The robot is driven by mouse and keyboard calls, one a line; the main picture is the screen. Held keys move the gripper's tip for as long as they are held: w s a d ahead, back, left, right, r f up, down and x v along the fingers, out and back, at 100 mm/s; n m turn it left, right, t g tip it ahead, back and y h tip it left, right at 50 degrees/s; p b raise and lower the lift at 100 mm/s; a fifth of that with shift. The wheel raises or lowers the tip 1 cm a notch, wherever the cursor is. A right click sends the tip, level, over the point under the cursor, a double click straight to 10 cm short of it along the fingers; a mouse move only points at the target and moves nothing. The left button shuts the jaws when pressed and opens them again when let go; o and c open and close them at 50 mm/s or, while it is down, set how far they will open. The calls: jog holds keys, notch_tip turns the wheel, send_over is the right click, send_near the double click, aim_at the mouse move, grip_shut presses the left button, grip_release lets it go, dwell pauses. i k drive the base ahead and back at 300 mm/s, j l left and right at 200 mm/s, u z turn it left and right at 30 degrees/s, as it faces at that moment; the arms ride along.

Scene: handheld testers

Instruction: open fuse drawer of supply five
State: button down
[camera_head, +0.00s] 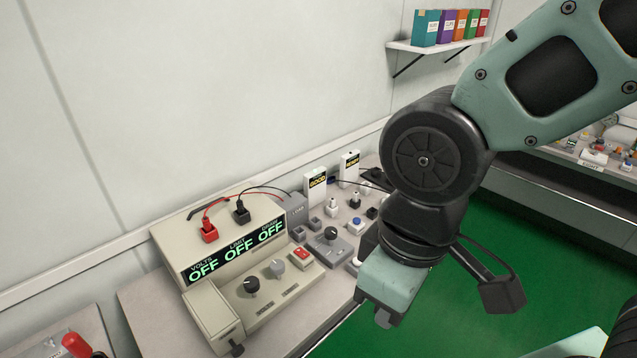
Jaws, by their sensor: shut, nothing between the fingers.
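A beige power supply (190,255) stands on the bench at centre left, with three green displays reading OFF, two dials and a red switch (302,255). I see no readable number five on it. A raised block at its front left (212,318) has a small dark knob (237,349) low at its front end. I cannot tell whether this is the fuse drawer. My gripper (384,319) is shut and empty, pointing down near the bench's front edge, to the right of the supply and apart from it.
Red and black plugs with cables sit on the supply's top. A grey load box (297,210), two white testers (316,187) and several small switches and knobs crowd the bench to the right. A red-topped thing (76,345) stands at lower left. Green floor (440,320) is open at right.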

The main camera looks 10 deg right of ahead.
aim_at(230, 338)
jog(key=l+u, duration=0.35)
jog(key=i+l+u, duration=0.1)
jog(key=l+u, duration=0.6)
jog(key=k+l, duration=0.05)
